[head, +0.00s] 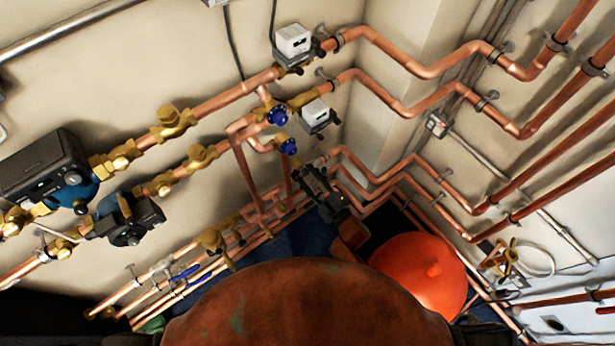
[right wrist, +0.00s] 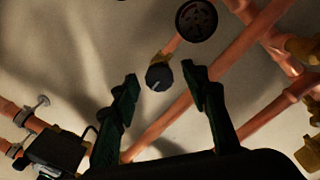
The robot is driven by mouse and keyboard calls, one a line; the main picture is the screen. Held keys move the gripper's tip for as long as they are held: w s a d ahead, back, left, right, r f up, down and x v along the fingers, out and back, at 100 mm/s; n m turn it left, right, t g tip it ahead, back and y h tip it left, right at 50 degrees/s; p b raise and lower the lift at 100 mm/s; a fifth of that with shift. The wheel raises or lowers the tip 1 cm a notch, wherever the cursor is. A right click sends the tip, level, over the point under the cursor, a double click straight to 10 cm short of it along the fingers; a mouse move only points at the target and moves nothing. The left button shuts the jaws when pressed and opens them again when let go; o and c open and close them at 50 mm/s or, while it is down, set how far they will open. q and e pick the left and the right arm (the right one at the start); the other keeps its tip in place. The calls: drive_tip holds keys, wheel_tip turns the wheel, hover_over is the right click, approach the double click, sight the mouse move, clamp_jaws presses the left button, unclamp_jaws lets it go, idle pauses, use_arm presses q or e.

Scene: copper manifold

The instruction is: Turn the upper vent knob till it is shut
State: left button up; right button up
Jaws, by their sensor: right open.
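In the head view, two blue round knobs sit one above the other on the brass fittings: an upper blue knob (head: 278,116) and a lower blue knob (head: 289,146). My right gripper (head: 310,172) is just below and right of the lower one. In the right wrist view my right gripper (right wrist: 160,72) is open, its dark fingers apart. A small dark knob (right wrist: 158,78) with a pale pointer line shows between the fingertips, with no visible contact. I cannot tell which knob in the head view it is. My left gripper is not in view.
Copper pipes (head: 400,85) run along the wall around the knobs. Two white meter boxes (head: 293,40) (head: 316,111) are near them. Pumps (head: 45,170) stand at left. An orange rounded vessel (head: 418,270) is below. In the wrist view, a black round disc (right wrist: 196,20) is above the right finger.

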drive_tip(key=v, duration=1.2)
idle(0.3)
